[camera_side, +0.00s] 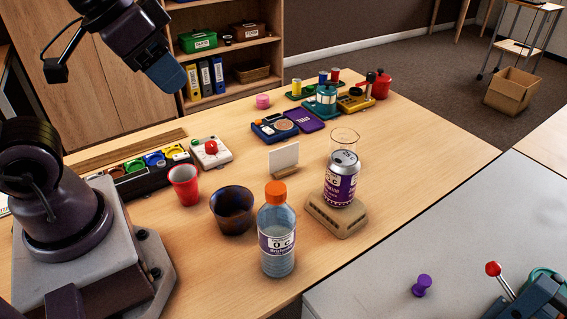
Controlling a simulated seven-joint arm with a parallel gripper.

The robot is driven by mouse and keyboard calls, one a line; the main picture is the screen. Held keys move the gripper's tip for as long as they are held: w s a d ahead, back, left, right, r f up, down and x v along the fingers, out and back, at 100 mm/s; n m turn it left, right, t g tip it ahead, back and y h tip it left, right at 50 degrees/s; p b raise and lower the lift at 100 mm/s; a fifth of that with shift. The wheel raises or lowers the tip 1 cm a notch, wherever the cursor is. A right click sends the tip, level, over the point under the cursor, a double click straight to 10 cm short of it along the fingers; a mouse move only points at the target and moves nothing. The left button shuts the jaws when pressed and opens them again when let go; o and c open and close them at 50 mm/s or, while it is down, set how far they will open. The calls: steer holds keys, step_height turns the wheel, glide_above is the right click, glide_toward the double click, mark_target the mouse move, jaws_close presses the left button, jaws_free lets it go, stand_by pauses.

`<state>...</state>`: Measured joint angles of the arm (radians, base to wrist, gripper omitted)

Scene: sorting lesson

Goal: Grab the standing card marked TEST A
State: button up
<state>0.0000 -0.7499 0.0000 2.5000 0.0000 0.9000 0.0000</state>
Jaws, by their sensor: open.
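A plain white card (284,156) stands upright in a small wooden holder (287,172) near the middle of the table. I can read no marking on the side of the card that shows. My gripper (168,76), with a blue end, is high at the upper left, well apart from the card and above the table's back left. It is open, and I see nothing held in it; its separate fingers are hard to make out.
A can (341,180) on a beige stand (337,216) and a clear beaker stand right of the card. An orange-capped bottle (277,240), dark cup (232,211) and red cup (184,184) stand in front and left. An open blue case (274,128) lies behind.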

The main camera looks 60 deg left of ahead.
steer(key=shift+c, duration=0.4)
steer(key=w+a+f+n+y, duration=0.2)
steer(key=w+a+f+n, duration=0.7)
steer(key=w+f+n, duration=0.25)
steer(key=n+t+h, duration=0.3)
steer(key=n+t, duration=0.2)
steer(key=n, duration=1.2)
glide_toward(278, 170)
steer(key=w+r+v, duration=0.1)
steer(key=v, duration=0.4)
steer(key=w+f+n+t, duration=0.1)
steer(key=w+n, duration=0.1)
steer(key=w, duration=0.1)
steer(key=w+f+n+t, duration=0.1)
steer(key=w+f+n, duration=0.1)
steer(key=w, duration=0.2)
steer(key=w+d+f+n, duration=0.1)
steer(key=w+f+n, duration=0.1)
steer(key=w+n, duration=0.1)
steer(key=shift+w+t, duration=0.4)
steer(key=shift+w, duration=0.15)
jaws_close()
